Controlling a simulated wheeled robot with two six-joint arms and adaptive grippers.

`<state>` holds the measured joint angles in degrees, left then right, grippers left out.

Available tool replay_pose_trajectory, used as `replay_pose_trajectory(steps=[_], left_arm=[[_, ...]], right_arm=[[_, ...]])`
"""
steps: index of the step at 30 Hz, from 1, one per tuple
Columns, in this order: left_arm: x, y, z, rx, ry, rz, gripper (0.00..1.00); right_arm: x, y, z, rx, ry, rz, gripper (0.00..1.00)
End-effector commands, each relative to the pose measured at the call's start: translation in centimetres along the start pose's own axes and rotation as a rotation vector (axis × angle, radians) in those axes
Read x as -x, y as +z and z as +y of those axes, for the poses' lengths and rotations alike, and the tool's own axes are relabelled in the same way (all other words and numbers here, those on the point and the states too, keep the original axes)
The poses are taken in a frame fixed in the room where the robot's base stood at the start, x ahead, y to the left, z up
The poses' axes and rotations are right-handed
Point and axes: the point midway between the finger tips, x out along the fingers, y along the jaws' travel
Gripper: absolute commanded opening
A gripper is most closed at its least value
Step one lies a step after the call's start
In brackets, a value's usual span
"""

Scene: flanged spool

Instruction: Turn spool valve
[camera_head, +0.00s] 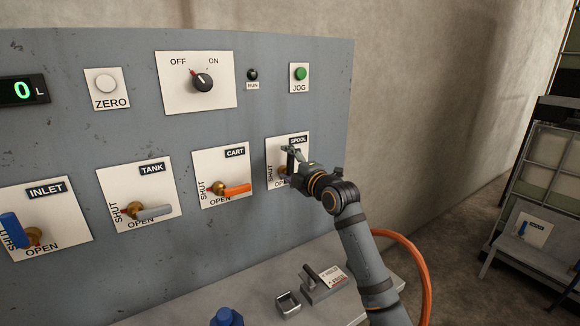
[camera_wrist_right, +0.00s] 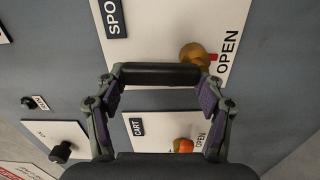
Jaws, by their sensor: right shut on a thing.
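The SPOOL valve plate (camera_head: 272,148) is at the right end of the grey panel, and it shows large in the right wrist view (camera_wrist_right: 150,45). My right gripper (camera_head: 289,160) is at this plate and hides most of the valve. In the right wrist view the right gripper (camera_wrist_right: 161,94) is shut on the black spool handle (camera_wrist_right: 160,75), with a finger at each end. The brass hub (camera_wrist_right: 193,57) is partly behind the handle. A small red mark (camera_wrist_right: 213,57) is on the hub's side facing the word OPEN. My left gripper is not in view.
The CART valve with orange handle (camera_head: 236,189) is just left. The TANK valve (camera_head: 148,211) and INLET valve with blue handle (camera_head: 12,230) are farther left. Switches sit above. A bench (camera_head: 255,290) with small parts juts out below. An orange hose (camera_head: 421,262) curves at right.

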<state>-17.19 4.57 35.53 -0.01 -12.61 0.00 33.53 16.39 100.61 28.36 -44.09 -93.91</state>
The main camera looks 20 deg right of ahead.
Motion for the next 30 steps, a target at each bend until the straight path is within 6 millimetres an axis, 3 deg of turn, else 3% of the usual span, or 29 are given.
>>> replay_pose_trajectory(steps=[21, 22, 26, 30], left_arm=[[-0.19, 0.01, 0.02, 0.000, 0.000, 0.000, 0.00], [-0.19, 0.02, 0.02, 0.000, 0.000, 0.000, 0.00], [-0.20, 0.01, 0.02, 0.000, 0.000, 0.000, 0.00], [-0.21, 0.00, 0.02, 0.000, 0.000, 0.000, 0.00]], right_arm=[[0.03, -0.26, 0.32, 0.072, 0.008, -0.001, 0.13], [0.03, -0.26, 0.32, 0.072, 0.008, -0.001, 0.73], [0.02, -0.26, 0.23, 0.070, 0.006, -0.001, 0.91], [0.01, -0.26, 0.11, 0.068, 0.004, -0.001, 0.93]])
